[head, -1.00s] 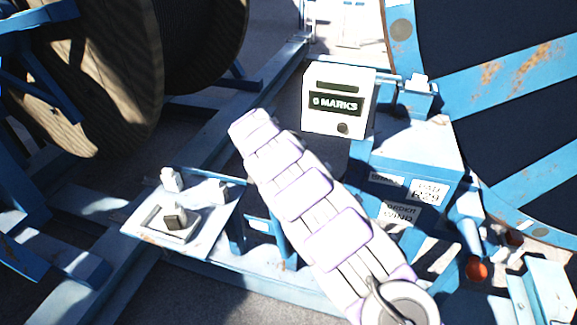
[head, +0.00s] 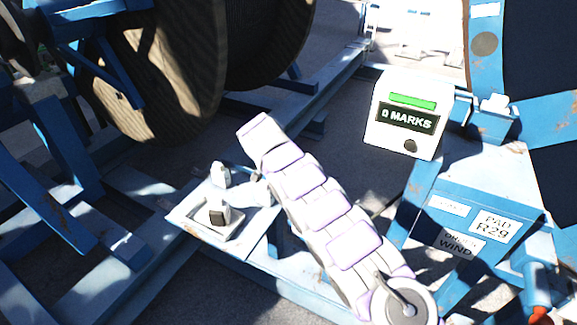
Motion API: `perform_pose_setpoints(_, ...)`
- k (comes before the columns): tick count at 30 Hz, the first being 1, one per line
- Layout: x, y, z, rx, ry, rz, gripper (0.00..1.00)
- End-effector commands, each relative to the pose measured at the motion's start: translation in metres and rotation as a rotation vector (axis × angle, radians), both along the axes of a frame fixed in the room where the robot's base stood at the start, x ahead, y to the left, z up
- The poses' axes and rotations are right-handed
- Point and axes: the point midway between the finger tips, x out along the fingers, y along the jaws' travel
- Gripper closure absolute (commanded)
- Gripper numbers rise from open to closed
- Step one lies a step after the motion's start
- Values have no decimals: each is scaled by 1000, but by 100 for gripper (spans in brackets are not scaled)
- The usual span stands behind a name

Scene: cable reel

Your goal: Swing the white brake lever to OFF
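A pale plate (head: 190,214) on the blue frame carries a small white upright post (head: 220,175) and a short white handle with a dark face (head: 218,214). One of these may be the white brake lever; no OFF marking is readable. My white and lilac arm (head: 325,215) crosses the middle and hides part of the area right of the plate. A pale blurred piece (head: 252,191) sticks out from behind my arm over the plate, close to the handle. It may be the end of my gripper; fingers cannot be made out.
A white box (head: 405,115) reads "0 MARKS" and has a lit green bar. A blue cabinet (head: 470,225) carries labels, "PAD R29" among them. A large wooden reel (head: 160,75) stands at upper left, and a blue-rimmed reel (head: 545,130) at right. Blue beams cross the ground.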

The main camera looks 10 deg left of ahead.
Motion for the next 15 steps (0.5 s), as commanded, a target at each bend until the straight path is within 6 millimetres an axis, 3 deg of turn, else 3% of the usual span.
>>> perform_pose_setpoints(3, 1, 17, -6, 10, -8, 14, 100)
perform_pose_setpoints(15, 4, 36, -20, 2, -4, 12, 100)
